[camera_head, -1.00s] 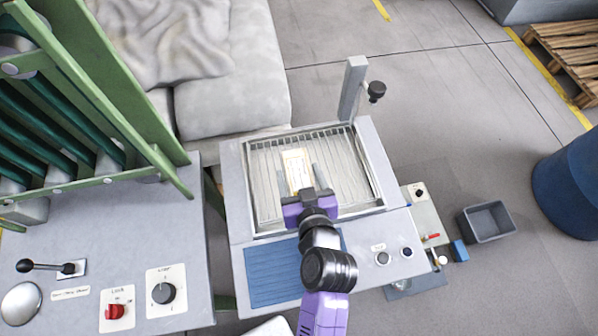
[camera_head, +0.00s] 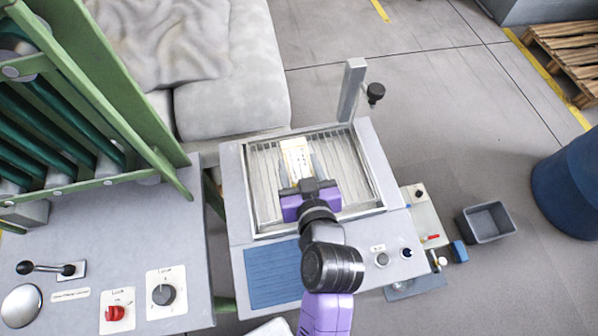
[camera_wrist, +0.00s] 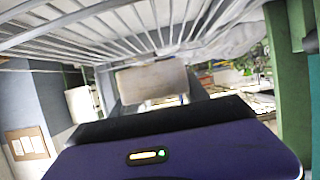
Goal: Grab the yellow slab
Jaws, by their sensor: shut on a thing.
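The yellow slab (camera_head: 296,154) is a pale cream-yellow piece over the ribbed tray of the grey machine in the head view. My gripper (camera_head: 299,170), purple with grey fingers, reaches over the tray from the front and is shut on the slab's near part. The slab's far end sticks out beyond the fingers. In the wrist view a pale block (camera_wrist: 152,82), apparently the slab, shows beyond the dark edge of my gripper. I cannot tell how far the slab is above the ribs.
The ribbed tray (camera_head: 362,195) has a raised metal rim. An upright post (camera_head: 351,90) with a black knob stands at its back right corner. A blue ribbed mat (camera_head: 272,275) lies in front. A green roller frame (camera_head: 110,90) rises at left. A grey bin (camera_head: 487,221) stands on the floor.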

